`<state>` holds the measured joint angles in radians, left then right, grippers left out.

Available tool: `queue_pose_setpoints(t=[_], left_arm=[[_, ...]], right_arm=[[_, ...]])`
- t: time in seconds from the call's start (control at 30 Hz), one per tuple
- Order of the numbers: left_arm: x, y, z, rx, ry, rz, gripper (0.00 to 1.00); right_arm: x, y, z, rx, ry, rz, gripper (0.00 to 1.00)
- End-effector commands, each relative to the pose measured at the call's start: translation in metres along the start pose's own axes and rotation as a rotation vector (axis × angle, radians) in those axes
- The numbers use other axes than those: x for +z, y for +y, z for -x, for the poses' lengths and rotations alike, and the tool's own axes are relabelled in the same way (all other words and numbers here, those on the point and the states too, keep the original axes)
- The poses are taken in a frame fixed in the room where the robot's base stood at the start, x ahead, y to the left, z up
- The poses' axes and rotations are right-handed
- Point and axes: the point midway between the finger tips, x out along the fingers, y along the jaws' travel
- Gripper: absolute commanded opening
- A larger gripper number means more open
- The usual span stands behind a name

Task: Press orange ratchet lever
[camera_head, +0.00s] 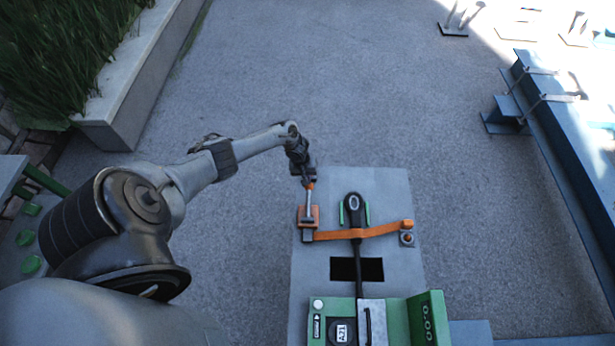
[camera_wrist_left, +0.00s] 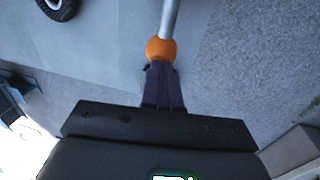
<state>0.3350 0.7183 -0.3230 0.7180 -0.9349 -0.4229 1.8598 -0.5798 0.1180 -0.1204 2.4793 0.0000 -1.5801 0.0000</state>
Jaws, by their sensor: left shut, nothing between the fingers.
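The ratchet lever is a metal rod (camera_head: 308,200) with an orange knob (camera_head: 310,185) at its far end. It rises from an orange ratchet base (camera_head: 308,215) on the left side of a grey panel (camera_head: 305,268). My left gripper (camera_head: 307,181) is at the knob end of the lever. In the left wrist view, the dark fingers (camera_wrist_left: 163,72) are shut together with nothing between them, and their tips meet the orange knob (camera_wrist_left: 161,50) in the picture. I cannot tell whether they touch it. My right gripper is not in view.
An orange strap (camera_head: 360,232) runs from the ratchet to a fitting (camera_head: 407,238) on the right, across a black cable connector (camera_head: 354,207). A green box (camera_head: 428,318) stands at the near end. A planter (camera_head: 125,108) and a blue beam (camera_head: 570,150) flank clear ground.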

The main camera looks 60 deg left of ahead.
Motion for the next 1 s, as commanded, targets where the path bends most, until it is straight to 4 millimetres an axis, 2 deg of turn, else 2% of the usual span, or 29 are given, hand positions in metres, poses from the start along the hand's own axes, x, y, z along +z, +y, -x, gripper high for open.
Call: queue_pose_setpoints(t=[0.03, 0.17, 0.33, 0.7, 1.0], left_arm=[[-0.001, -0.009, -0.002, -0.018, 0.009, 0.012, 0.0], [-0.004, -0.007, 0.015, -0.015, 0.007, 0.011, 0.0], [-0.009, -0.002, 0.045, -0.005, 0.0, 0.004, 0.0], [-0.03, -0.001, 0.11, 0.001, 0.003, 0.0, 0.0], [-0.036, -0.001, 0.133, 0.001, 0.001, 0.001, 0.0]], right_arm=[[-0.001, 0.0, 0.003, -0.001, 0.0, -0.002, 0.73], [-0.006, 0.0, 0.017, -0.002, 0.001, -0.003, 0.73], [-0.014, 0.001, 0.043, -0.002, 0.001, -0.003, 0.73], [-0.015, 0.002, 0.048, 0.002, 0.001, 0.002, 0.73], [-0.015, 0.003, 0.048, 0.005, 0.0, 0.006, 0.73]])
